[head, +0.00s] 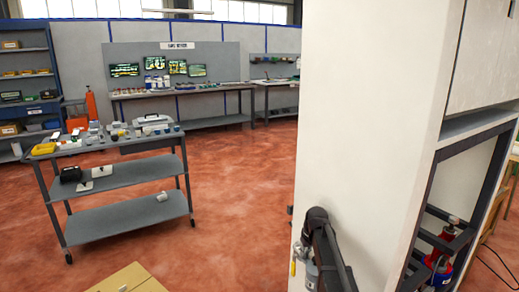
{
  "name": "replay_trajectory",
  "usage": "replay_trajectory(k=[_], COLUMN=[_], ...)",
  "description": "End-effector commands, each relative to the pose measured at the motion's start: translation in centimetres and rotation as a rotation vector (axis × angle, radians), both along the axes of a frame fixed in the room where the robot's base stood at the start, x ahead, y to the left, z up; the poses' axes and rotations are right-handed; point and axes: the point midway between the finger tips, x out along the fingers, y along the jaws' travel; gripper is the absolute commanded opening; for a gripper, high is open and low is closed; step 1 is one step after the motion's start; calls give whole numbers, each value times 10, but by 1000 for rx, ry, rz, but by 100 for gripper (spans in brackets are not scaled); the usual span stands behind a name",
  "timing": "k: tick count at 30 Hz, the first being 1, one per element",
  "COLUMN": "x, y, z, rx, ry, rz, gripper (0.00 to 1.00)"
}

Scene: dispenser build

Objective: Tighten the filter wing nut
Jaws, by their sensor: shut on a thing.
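My gripper (307,246) is dark and shows low in the head view, against the lower left part of a tall white cabinet (375,110). My dark arm covers part of it. It is over a small silver cylindrical housing (311,273), which looks like the filter. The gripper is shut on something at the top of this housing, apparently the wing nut. The nut itself is hidden and too small to make out. A small metal fitting with a yellow lever (293,267) sits just left of the housing.
A dark frame under the cabinet at right holds a red and blue unit (437,267). A grey cart (120,181) with several small items stands at left. A workbench (180,93) with screens is at the back. The red floor (235,190) between is clear. A cardboard box (128,279) is at bottom.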

Motion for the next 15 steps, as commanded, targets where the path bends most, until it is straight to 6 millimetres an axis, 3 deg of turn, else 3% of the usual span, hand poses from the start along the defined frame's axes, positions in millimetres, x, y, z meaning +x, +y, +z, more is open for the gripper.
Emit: replay_trajectory(k=[15], x=[-2], y=[3], z=[0], rx=[4], ry=[3], rz=[-261], gripper=[0])
